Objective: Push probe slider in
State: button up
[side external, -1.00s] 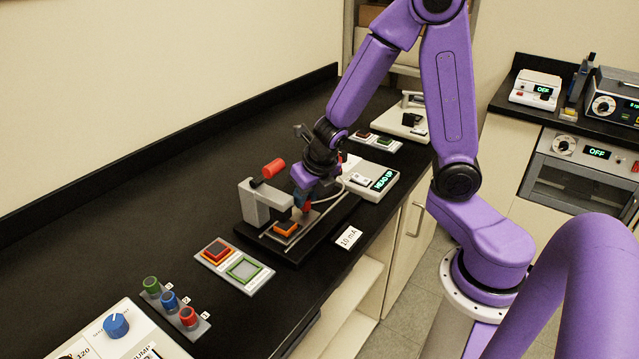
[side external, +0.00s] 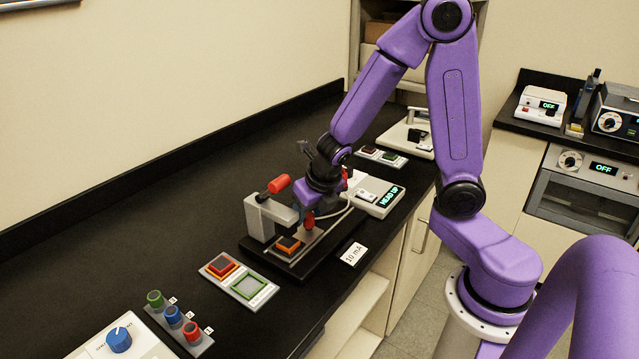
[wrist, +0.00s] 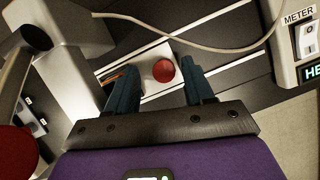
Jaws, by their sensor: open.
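The probe slider, a pale block with a round red knob (wrist: 163,70), shows in the wrist view. The knob lies between the two teal fingers of my gripper (wrist: 160,88), with visible gaps on both sides. In the side view my gripper (side external: 307,216) points down over the profiler's black base (side external: 322,245), and the red knob (side external: 309,221) shows just under it. The fingers are open and mostly hidden there. The profiler's grey bracket (side external: 262,222) stands to the left, with an orange-edged sample (side external: 288,245) below its arm.
A red-handled lever (side external: 280,184) rises from the bracket close to my gripper. A meter box reading HEAD UP (side external: 388,198) stands to the right, with a cable running from it. A red and green button panel (side external: 238,281) lies in front.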

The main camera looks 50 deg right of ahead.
jog(key=v, duration=1.7)
jog(key=shift+f, duration=0.1)
jog(key=s+a+f+m+g, duration=0.1)
jog(key=s+f+m, duration=0.3)
jog(key=s+m, duration=0.4)
jog(key=s+a+f+m+g+y, duration=0.1)
jog(key=s+a+f+m+g, duration=0.1)
jog(key=s+m, duration=0.6)
jog(key=f+m+g, duration=0.1)
jog(key=f+m, duration=0.1)
jog(key=m, duration=0.2)
jog(key=shift+s+y, duration=0.3)
jog(key=shift+s, duration=0.05)
